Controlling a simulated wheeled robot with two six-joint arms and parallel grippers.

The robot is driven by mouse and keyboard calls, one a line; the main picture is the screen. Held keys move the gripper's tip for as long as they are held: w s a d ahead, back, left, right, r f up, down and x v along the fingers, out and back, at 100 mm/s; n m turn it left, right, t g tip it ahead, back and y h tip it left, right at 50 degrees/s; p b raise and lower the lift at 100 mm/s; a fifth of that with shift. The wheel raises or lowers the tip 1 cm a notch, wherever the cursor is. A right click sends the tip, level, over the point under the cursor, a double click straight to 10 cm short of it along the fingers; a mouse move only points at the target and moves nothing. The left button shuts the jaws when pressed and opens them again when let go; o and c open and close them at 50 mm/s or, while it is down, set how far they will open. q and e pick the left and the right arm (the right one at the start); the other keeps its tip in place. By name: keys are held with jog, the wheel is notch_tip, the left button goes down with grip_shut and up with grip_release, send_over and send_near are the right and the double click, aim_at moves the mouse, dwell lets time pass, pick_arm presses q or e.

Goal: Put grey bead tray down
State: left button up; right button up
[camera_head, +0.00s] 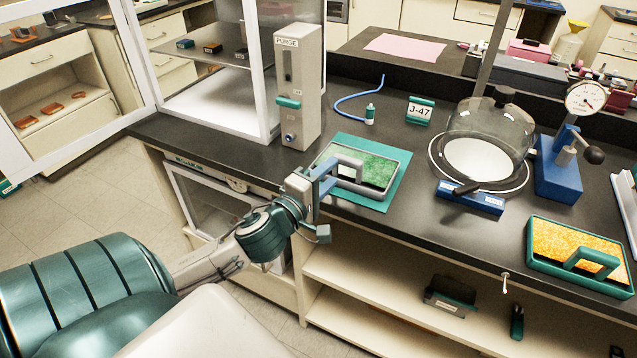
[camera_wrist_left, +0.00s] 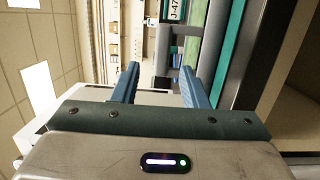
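The grey bead tray (camera_head: 391,179), with a grey rim, green beads and a grey bar handle (camera_head: 348,161), lies flat on a teal mat (camera_head: 393,196) near the bench's front edge. My left gripper (camera_head: 328,178) is at the handle's near left side. In the left wrist view its two blue fingers (camera_wrist_left: 160,72) stand wide apart, with a grey part of the tray (camera_wrist_left: 187,52) close by the right finger. The gripper looks open; I cannot tell whether a finger touches the handle. The mat also shows in the wrist view (camera_wrist_left: 231,55). My right gripper is out of view.
A grey PURGE unit (camera_head: 298,85) and a glass-walled cabinet stand behind left. A glass bell jar (camera_head: 490,135), a blue dial gauge stand (camera_head: 560,165) and an orange bead tray (camera_head: 530,255) are right.

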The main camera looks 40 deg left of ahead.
pick_arm(q)
jog(key=shift+s+d, duration=0.1)
jog(key=shift+s, duration=1.5)
